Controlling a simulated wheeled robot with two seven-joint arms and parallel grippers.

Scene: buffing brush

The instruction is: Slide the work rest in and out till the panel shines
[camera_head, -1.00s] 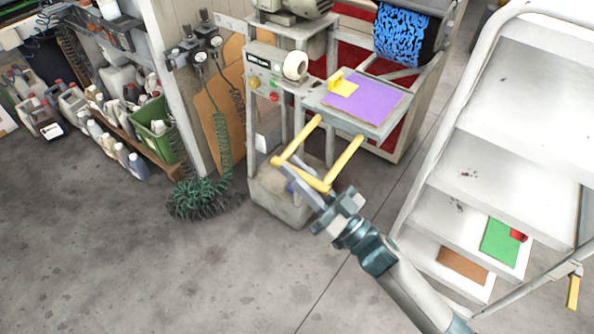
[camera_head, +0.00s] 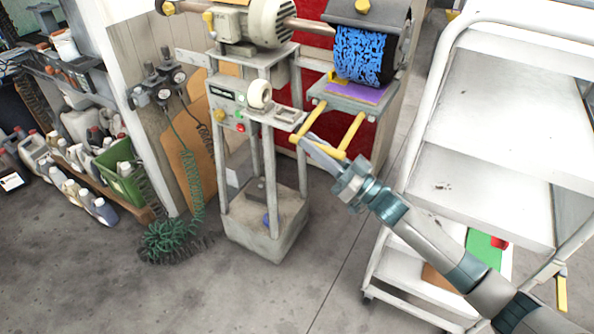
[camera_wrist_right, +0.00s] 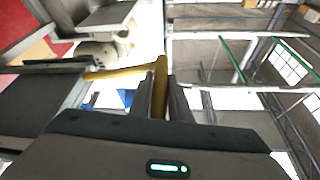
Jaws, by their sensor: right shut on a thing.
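The grey work rest (camera_head: 333,103) sits beneath the blue brush wheel (camera_head: 360,57). The purple panel (camera_head: 372,93) lies on it, its far part hidden by the wheel. A small yellow piece (camera_head: 338,76) shows at the panel's left edge. Two yellow rails run from the rest to a yellow crossbar handle (camera_head: 341,154). My right gripper (camera_head: 318,146) is shut on this handle. In the right wrist view the yellow bar (camera_wrist_right: 160,92) is between the fingers. My left gripper is not in view.
The machine's motor (camera_head: 262,22) and control box (camera_head: 232,108) stand left of the rest. A white stepped cart (camera_head: 480,170) stands close on the right of my arm. A green hose coil (camera_head: 170,240) lies on the floor. The floor at front left is clear.

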